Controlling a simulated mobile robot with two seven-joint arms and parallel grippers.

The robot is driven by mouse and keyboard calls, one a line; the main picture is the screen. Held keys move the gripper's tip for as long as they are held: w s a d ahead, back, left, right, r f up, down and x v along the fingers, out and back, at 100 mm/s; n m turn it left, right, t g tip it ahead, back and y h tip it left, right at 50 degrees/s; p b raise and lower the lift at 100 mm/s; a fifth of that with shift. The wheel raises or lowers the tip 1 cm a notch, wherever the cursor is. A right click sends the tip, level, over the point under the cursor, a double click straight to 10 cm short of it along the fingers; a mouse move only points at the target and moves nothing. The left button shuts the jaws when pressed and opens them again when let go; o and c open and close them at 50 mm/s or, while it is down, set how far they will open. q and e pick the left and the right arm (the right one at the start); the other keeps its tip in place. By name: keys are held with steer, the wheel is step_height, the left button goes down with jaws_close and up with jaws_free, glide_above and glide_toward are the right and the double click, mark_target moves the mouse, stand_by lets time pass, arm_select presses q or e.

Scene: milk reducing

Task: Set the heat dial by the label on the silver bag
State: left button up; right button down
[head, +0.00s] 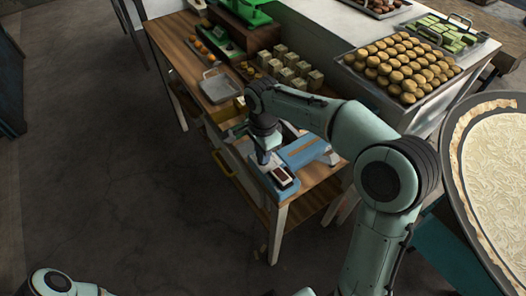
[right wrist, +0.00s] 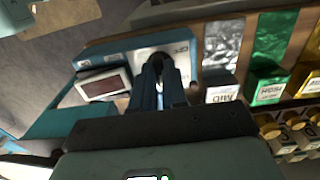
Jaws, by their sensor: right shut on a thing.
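The blue heat-sealing machine (head: 304,154) stands on the wooden table. Its panel has a dark reddish display (right wrist: 104,84) beside a pale plate (right wrist: 183,50). My right gripper (head: 264,157) points down at this panel. In the right wrist view its fingers (right wrist: 159,82) are shut on a dark dial (right wrist: 158,60), which they largely cover; its pointer setting cannot be read. The silver bag (right wrist: 224,42) lies right of the panel, its white label (right wrist: 222,94) upside down and seeming to read MID. My left gripper is out of view.
A green bag (right wrist: 275,40) with a label like HIGH and a yellow bag (right wrist: 312,50) lie beyond the silver one. A metal tray (head: 220,86), several small boxes (head: 291,67) and a green scale (head: 240,10) share the table. Open floor lies left.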

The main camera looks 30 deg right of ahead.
steer(key=c, duration=1.2)
jaws_free()
steer(key=shift+o, duration=0.2)
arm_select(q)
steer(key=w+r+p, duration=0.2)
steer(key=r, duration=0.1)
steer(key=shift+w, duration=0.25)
arm_select(e)
step_height(320, 180, up, 14)
steer(key=shift+f, duration=0.25)
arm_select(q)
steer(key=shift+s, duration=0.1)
arm_select(e)
steer(key=shift+a+f, duration=0.1)
